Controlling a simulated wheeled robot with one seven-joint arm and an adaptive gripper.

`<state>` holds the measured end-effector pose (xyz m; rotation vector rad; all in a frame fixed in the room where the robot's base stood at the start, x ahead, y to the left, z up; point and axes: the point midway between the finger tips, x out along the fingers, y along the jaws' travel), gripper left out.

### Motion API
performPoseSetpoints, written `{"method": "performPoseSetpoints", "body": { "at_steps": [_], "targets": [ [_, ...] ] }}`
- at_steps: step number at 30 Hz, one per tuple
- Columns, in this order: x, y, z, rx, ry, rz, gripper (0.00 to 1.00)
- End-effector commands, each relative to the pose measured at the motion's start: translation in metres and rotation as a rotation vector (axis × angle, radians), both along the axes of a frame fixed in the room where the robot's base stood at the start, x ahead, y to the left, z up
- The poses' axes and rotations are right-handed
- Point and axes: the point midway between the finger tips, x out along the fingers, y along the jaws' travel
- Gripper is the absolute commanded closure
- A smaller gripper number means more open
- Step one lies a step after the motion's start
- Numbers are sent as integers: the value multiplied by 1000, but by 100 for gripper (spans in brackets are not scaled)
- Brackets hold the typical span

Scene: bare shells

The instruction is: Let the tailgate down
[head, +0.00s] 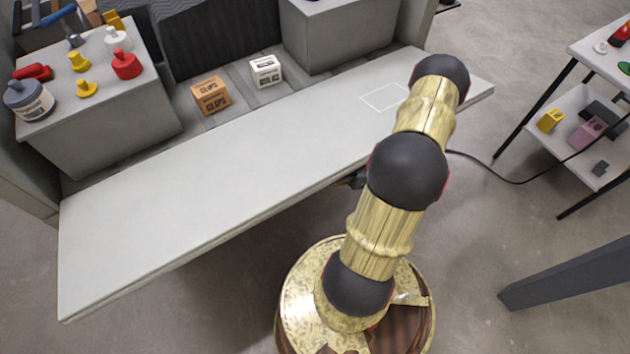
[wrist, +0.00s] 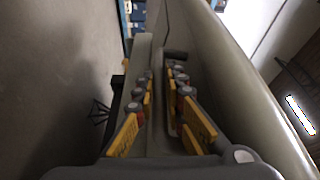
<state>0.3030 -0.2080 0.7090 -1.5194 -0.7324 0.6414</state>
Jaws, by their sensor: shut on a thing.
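The tailgate (head: 210,196) is a long pale grey panel at the back of the truck bed. In the head view it lies down, roughly level, reaching out from the bed. My gripper (wrist: 160,88) shows in the wrist view with its yellow-padded fingers on both sides of a grey strip of the tailgate (wrist: 158,125). It is shut on that part. In the head view my arm hides most of the gripper, near the tailgate's front edge; the exact contact is hidden there.
An orange box (head: 211,95) and a white box (head: 265,71) stand on the bed floor behind the tailgate. A grey block (head: 105,125) at left carries a jar and several coloured knobs. A shelf table (head: 570,135) stands at right. Grey floor is clear at front left.

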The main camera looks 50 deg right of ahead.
Motion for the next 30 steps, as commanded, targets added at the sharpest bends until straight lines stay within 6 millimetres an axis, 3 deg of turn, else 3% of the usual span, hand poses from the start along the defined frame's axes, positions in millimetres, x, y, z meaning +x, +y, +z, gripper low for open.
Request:
{"method": "performPoseSetpoints", "body": {
  "at_steps": [4, 5, 9, 20, 30],
  "targets": [
    [1, -1, 0, -2, 0, -4, 100],
    [1, -1, 0, -2, 0, -4, 87],
    [1, -1, 0, -2, 0, -3, 81],
    [-1, -4, 0, -1, 1, -3, 81],
    [-38, -50, -2, -5, 1, -7, 81]
  ]
}}
